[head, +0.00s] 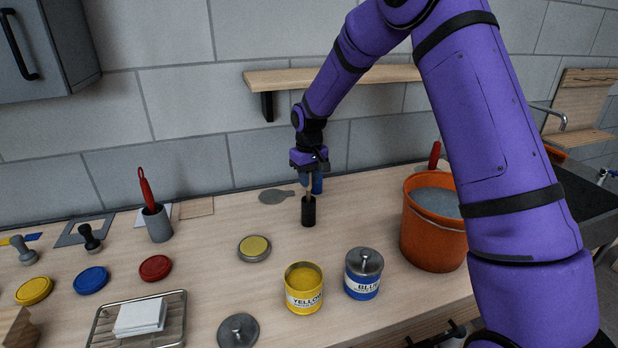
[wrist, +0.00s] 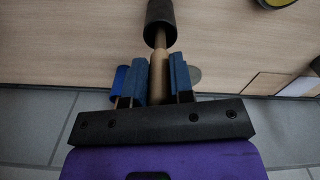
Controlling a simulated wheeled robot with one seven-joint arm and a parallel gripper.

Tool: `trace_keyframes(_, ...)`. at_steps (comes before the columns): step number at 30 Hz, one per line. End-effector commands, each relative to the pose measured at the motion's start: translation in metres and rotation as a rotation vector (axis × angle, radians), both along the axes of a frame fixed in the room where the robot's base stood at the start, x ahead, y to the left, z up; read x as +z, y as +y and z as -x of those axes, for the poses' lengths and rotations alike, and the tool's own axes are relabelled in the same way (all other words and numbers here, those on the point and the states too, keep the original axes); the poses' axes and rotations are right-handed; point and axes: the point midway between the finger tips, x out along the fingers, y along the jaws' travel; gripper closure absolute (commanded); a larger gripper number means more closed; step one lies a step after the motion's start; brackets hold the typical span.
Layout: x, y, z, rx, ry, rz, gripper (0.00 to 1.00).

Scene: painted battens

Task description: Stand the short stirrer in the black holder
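The black holder (head: 308,214) stands upright on the bench, and its dark body shows at the top of the wrist view (wrist: 160,12). The short stirrer, with a pale wooden handle (wrist: 159,74), lies between the blue finger pads of my gripper (wrist: 160,80). My gripper appears shut on it, with the pads close against both sides. In the head view my gripper (head: 308,182) is directly above the holder. The stirrer's thinner end reaches the holder's mouth. How deep it sits inside is hidden.
A blue cylinder (head: 317,184) stands close behind my gripper. An open yellow can (head: 304,296) and a lidded blue can (head: 362,284) are in front. An orange bucket (head: 432,240) is to the right. A grey cup (head: 158,226) with a red-handled tool is to the left.

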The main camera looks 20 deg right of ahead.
Motion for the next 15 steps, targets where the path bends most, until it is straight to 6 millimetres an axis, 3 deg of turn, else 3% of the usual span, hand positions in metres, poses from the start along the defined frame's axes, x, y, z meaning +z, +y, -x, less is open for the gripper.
trace_keyframes(1, -0.0001, 0.0000, 0.0000, 0.000, 0.000, 0.000, 0.69)
trace_keyframes(3, 0.0000, 0.0000, 0.0000, 0.000, 0.000, 0.000, 0.53)
trace_keyframes(15, 0.0079, 0.0000, -0.0005, 0.000, -0.003, -0.001, 0.53)
